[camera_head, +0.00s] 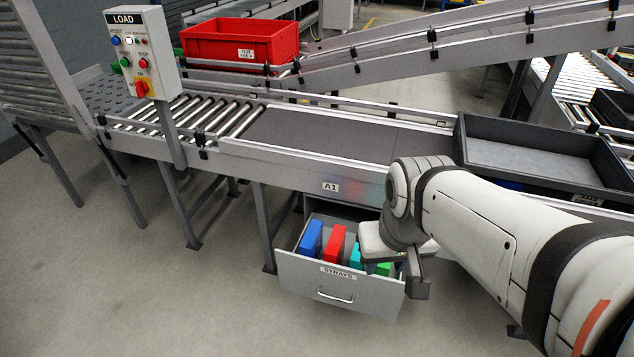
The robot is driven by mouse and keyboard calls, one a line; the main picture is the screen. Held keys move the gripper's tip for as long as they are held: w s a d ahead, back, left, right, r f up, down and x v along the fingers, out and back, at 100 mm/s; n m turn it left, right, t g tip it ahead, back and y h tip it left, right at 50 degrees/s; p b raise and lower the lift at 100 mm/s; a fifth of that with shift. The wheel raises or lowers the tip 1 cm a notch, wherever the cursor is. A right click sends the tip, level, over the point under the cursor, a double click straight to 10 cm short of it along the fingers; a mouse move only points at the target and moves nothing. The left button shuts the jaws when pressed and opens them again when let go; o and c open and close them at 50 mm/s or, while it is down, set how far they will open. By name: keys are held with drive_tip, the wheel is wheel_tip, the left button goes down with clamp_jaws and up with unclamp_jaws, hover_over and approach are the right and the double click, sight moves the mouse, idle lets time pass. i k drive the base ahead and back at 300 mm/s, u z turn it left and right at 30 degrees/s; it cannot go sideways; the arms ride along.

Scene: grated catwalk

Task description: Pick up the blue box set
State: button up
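A blue box (311,238) stands upright at the left end of an open grey drawer (340,287) labelled "STRAYS", under the conveyor. A red box (334,244) stands to its right. Farther right are a teal box (356,256) and a green box (384,268), both partly covered by my arm. My gripper (400,268) is over the right part of the drawer, to the right of the blue box and apart from it.
The conveyor (310,138) labelled "A1" runs above the drawer. A black tray (530,155) sits on its right part, with a bit of blue showing below its edge. A red crate (240,47) and a "LOAD" control panel (140,53) stand at the back left. The floor in front is clear.

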sight(310, 246)
drive_tip(key=u, duration=0.05)
drive_tip(key=i, duration=1)
drive_tip(key=z, duration=0.05)
